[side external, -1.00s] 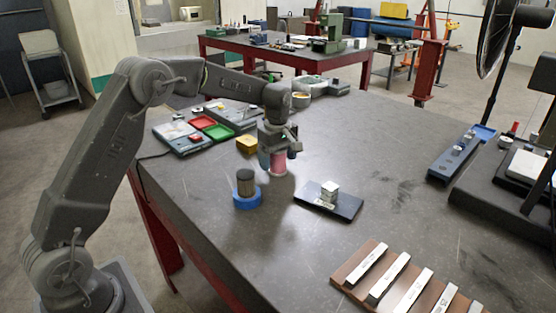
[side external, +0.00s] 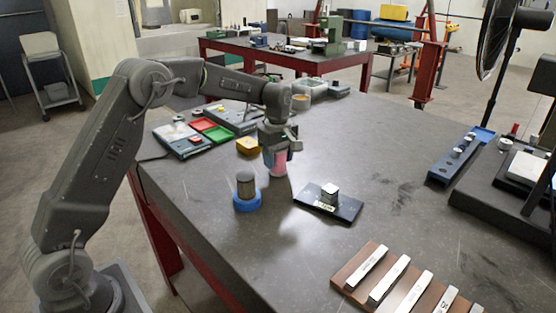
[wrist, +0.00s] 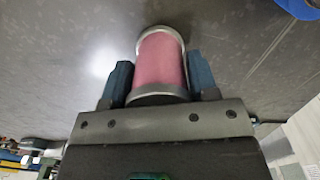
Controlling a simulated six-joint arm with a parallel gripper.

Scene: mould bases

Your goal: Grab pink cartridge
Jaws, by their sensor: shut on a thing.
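The pink cartridge (wrist: 161,62) is a pink cylinder with grey metal rims at both ends. It sits between the two dark blue fingers of my gripper (wrist: 160,75) in the wrist view, and the fingers press on its sides. In the side external view the cartridge (side external: 278,164) is upright below my gripper (side external: 276,152), partly covered by the fingers. I cannot tell whether its lower end touches the table.
A dark cylinder (side external: 246,182) stands in a blue ring base (side external: 247,202) to the left. A black plate (side external: 345,206) bears a metal block (side external: 329,193). A wooden board (side external: 347,278) with metal bars lies at the front right.

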